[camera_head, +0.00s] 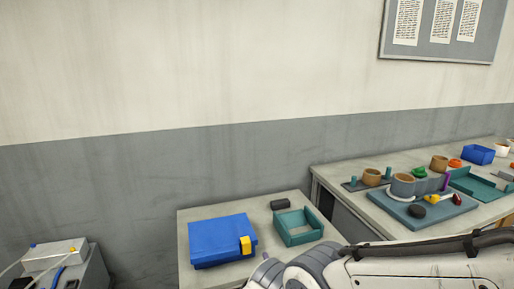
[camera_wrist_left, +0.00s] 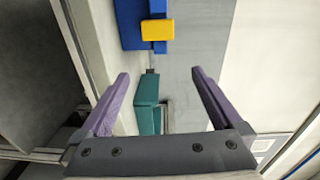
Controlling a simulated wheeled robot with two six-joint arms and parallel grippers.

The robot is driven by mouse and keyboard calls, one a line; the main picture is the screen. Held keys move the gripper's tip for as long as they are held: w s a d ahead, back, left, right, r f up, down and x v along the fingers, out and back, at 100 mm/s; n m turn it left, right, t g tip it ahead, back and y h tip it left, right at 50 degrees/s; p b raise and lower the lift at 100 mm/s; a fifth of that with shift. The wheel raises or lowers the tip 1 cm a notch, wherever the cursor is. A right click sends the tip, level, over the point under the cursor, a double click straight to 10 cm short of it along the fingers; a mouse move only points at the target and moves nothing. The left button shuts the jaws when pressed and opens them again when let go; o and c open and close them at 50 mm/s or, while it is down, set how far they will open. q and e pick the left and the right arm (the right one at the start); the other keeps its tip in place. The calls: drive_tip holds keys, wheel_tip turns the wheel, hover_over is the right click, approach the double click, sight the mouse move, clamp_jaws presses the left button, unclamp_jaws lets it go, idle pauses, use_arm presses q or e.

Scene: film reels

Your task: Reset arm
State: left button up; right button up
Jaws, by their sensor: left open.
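My left gripper (camera_wrist_left: 160,75) shows in the left wrist view, with its two purple fingers wide apart and nothing between them. Past the fingers lie a teal tray (camera_wrist_left: 149,89) and a blue box with a yellow block on its edge, both apart from the fingers. In the head view a grey and white arm of mine (camera_head: 420,262) crosses the bottom right, and its gripper does not show. No right gripper is visible.
A small table (camera_head: 202,278) holds the blue box (camera_head: 220,237) with its yellow block (camera_head: 246,245), the teal tray (camera_head: 279,240) and a dark block (camera_head: 280,204). A longer bench at right holds a blue-grey board (camera_head: 455,211), several small parts and a blue bin (camera_head: 478,154). A grey machine (camera_head: 55,258) stands at lower left.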

use_arm(q)
drive_tip(key=s+n+b, duration=0.1)
drive_tip(key=n+b, duration=0.3)
drive_tip(key=b, duration=0.7)
drive_tip(key=s+d+n+b, duration=0.1)
drive_tip(key=n+b, duration=0.4)
drive_tip(key=b, duration=0.6)
drive_tip(key=s+d+n+b, duration=0.1)
drive_tip(key=n+b, duration=0.4)
drive_tip(key=b, duration=0.7)
drive_tip(key=shift+r+h, duration=0.4)
drive_tip(key=shift+a, duration=0.1)
